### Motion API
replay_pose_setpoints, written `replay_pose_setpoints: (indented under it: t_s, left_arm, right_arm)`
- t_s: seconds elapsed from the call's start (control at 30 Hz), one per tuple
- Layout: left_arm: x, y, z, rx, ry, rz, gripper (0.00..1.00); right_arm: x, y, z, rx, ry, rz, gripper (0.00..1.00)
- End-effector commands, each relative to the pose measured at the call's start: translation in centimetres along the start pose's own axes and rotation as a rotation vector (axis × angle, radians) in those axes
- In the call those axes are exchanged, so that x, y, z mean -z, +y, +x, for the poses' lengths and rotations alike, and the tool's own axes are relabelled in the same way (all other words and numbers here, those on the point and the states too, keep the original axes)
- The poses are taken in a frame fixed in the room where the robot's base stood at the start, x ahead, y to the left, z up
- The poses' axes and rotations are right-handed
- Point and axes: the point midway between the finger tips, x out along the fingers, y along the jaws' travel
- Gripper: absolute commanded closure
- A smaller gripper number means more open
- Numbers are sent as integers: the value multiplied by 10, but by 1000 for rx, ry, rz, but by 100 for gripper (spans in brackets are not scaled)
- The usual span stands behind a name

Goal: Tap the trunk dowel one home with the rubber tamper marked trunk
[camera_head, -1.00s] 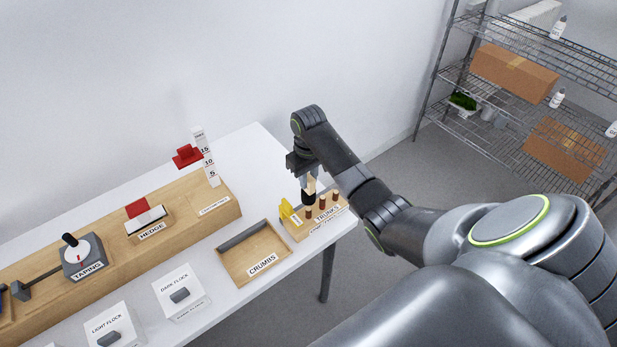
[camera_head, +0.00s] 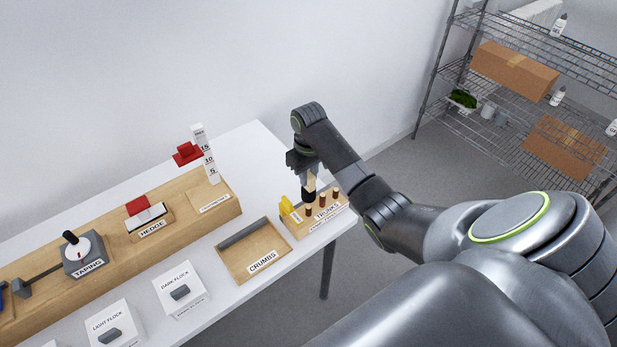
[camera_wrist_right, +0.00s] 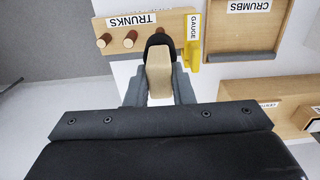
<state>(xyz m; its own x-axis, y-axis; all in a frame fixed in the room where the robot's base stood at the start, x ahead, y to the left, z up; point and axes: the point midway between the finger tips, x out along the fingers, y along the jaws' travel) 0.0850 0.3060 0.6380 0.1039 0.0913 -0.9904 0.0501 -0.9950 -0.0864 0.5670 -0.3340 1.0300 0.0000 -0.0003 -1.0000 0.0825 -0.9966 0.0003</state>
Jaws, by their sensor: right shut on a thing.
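My right gripper (camera_head: 306,174) is shut on the tamper, whose pale wooden handle (camera_wrist_right: 159,74) and black rubber head (camera_wrist_right: 158,42) show in the right wrist view. The tamper is roughly upright, head down, over the trunks block (camera_head: 296,232). In the head view its black head (camera_head: 309,194) is right above the leftmost brown dowel (camera_head: 308,211); I cannot tell whether they touch. Two other dowels stand in the block, the middle one (camera_head: 322,202) and the right one (camera_head: 336,194). My left gripper is out of view.
The wooden rack with the hedge (camera_head: 151,231) and taping stations runs along the wall. The table's right edge is close to the block.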

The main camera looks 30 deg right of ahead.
Motion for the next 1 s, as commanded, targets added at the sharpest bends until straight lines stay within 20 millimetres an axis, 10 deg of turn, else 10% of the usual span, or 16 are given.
replay_pose_setpoints:
  t_s: [1.0]
  left_arm:
    - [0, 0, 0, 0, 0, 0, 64]
  right_arm:
    - [0, 0, -50, 0, 1, 0, 100]
